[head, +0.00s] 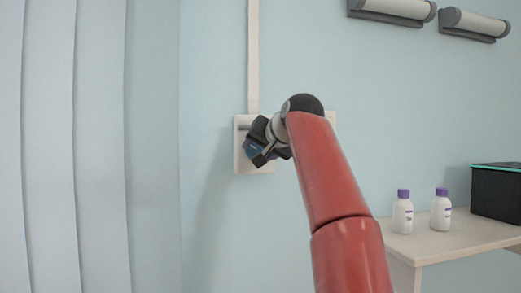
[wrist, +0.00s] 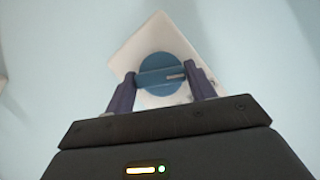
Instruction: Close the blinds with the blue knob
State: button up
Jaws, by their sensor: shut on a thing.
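The blue knob (wrist: 162,62) is a round disc with a raised bar across it, set on a white wall plate (wrist: 125,57). My gripper (wrist: 163,80) is shut on the knob, with one dark finger at each end of the bar. In the head view my gripper (head: 257,150) is at the white wall plate (head: 240,163), and my arm hides much of this area. The blinds (head: 95,150) are pale vertical slats at the left of the head view. The slats hang side by side and show broad faces.
A white vertical conduit (head: 253,55) runs up the wall from the plate. At right, a table (head: 440,240) holds two white bottles with purple caps (head: 402,212) (head: 441,208) and a black box (head: 497,193). Two cylindrical fixtures (head: 395,8) (head: 475,23) are high on the wall.

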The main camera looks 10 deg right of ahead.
jog(key=shift+f, duration=0.15)
jog(key=o, duration=1)
jog(key=b+v, duration=0.1)
jog(key=v, duration=0.6)
jog(key=shift+s+d+r, duration=0.15)
jog(key=shift+s+r, duration=0.05)
jog(key=shift+s, duration=0.1)
jog(key=s+f+n+g+h, duration=0.1)
jog(key=s+f+g, duration=0.1)
jog(key=s+f, duration=0.8)
jog(key=s+a+f+n+g, duration=0.1)
jog(key=s+f+g, duration=0.2)
jog(key=s+f, duration=0.7)
jog(key=s+f+n+g+h, duration=0.1)
jog(key=s+f, duration=1)
jog(key=f, duration=1.5)
jog(key=shift+a+f+n+g+h, duration=0.15)
jog(key=shift+n+g, duration=0.1)
jog(key=shift+g, duration=0.3)
jog(key=shift+a+n+g+h, duration=0.15)
jog(key=shift+n+g, duration=0.1)
jog(key=shift+g, duration=0.3)
